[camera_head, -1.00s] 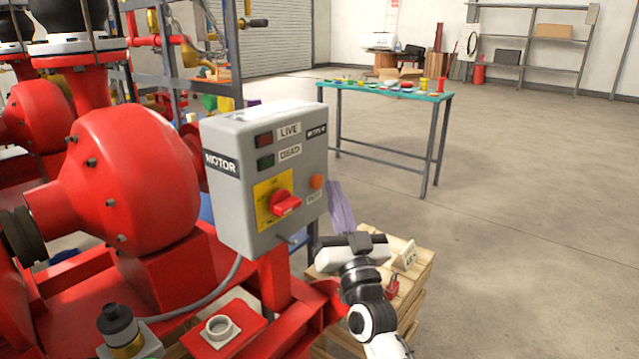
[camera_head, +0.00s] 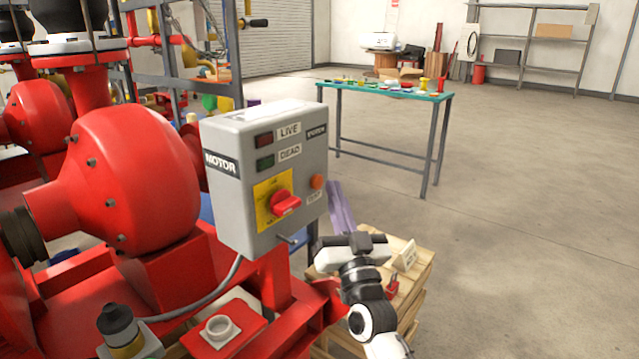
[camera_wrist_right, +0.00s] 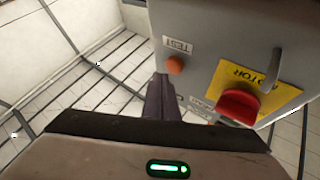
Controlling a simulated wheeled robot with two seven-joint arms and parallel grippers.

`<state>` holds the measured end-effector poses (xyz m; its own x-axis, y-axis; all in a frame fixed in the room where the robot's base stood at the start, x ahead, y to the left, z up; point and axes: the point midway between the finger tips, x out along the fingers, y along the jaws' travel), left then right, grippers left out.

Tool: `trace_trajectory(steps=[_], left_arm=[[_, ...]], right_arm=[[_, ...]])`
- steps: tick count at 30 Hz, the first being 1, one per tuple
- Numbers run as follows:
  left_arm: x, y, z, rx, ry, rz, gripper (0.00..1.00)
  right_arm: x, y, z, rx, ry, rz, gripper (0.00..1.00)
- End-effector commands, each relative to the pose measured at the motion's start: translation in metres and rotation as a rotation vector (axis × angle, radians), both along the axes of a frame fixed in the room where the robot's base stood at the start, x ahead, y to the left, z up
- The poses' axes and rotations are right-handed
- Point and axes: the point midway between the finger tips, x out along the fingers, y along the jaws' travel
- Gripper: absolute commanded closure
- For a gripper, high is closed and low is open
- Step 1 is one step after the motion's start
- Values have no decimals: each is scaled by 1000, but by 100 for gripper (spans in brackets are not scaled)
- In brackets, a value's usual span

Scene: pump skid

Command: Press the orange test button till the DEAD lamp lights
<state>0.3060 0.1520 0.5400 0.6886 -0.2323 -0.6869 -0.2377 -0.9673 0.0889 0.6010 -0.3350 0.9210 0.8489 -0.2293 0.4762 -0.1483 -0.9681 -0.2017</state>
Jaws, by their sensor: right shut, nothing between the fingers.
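The grey motor box (camera_head: 225,210) stands on the red pump skid, its front facing right. The orange test button (camera_head: 317,182) is at its right side and also shows in the wrist view (camera_wrist_right: 175,65). The DEAD lamp (camera_head: 266,162) is dark green and looks unlit; the LIVE lamp (camera_head: 263,140) above looks dark red. My right gripper (camera_head: 335,184) is shut and empty, its purple-grey fingers pointing up beside the button. In the wrist view the fingertips (camera_wrist_right: 160,77) are just left of and below the button; I cannot tell whether they touch it. My left gripper is not in view.
A red rotary switch (camera_head: 285,203) on a yellow plate sits left of the button. A thin rod (camera_head: 288,239) sticks out below it. A wooden pallet stack (camera_head: 420,275) stands under my right wrist. A green-topped table (camera_head: 440,97) is behind; the floor at right is clear.

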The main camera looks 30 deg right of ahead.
Motion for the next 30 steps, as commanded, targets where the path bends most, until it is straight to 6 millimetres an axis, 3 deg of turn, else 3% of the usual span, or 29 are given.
trace_trajectory(steps=[30], left_arm=[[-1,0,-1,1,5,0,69]], right_arm=[[10,4,0,0,0,0,100]])
